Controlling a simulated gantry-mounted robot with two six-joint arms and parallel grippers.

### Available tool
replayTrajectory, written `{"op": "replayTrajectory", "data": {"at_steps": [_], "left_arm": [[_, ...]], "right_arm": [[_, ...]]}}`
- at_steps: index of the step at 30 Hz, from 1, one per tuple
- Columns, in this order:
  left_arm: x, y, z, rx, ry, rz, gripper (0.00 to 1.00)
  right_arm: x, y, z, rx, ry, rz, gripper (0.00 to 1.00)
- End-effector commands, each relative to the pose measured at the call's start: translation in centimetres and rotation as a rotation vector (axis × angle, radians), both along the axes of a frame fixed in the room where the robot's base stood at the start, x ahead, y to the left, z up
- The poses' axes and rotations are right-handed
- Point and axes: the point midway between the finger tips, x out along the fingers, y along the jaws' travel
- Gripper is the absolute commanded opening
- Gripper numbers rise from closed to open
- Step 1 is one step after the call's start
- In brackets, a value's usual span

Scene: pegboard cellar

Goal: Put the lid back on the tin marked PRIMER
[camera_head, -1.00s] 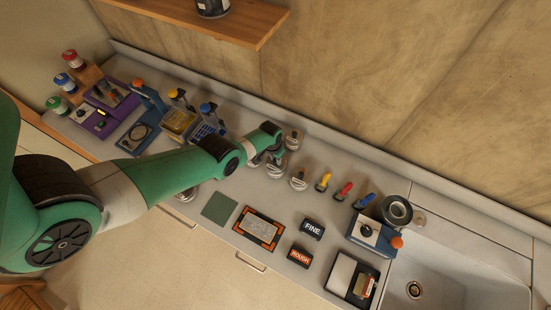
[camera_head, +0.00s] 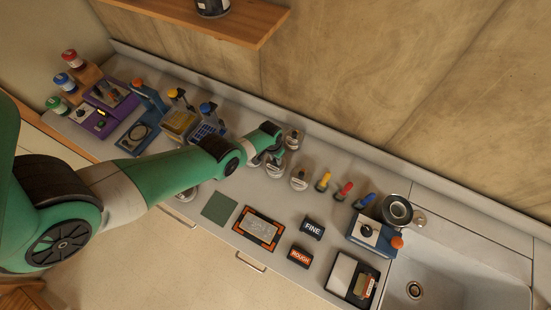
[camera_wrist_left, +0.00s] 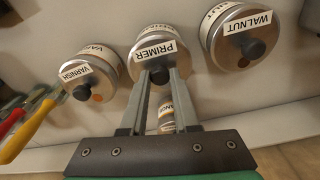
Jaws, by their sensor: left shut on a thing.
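The PRIMER tin (camera_wrist_left: 156,48) is a silver can with a white label, in the middle of the left wrist view. In the head view the group of tins (camera_head: 298,179) stands by my left gripper (camera_head: 271,157), but their labels are too small to read there. My left gripper (camera_wrist_left: 162,74) is shut on the dark knob of a lid, over the PRIMER tin's top. The lid lines up closely with the tin; I cannot tell whether it touches the rim. My fingers hide part of it. My right gripper is out of view.
The VARNISH tin (camera_wrist_left: 76,72) stands left of PRIMER and the WALNUT tin (camera_wrist_left: 245,44) right, both close. Another labelled tin (camera_wrist_left: 167,115) shows between my fingers. A green mat (camera_head: 219,209) lies in front.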

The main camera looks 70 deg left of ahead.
Motion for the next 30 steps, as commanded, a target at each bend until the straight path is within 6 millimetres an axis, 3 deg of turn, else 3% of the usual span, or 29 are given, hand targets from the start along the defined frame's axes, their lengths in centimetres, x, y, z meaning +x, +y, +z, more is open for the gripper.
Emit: {"op": "replayTrajectory", "data": {"at_steps": [24, 25, 30], "left_arm": [[0.00, 0.00, -0.18, 0.000, 0.000, 0.000, 0.00], [0.00, 0.00, -0.18, 0.000, 0.000, 0.000, 0.35], [0.00, 0.00, -0.18, 0.000, 0.000, 0.000, 0.64]], "right_arm": [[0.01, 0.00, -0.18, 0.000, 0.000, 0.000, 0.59], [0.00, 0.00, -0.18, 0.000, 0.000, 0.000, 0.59], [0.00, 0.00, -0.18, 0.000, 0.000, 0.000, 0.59]]}}
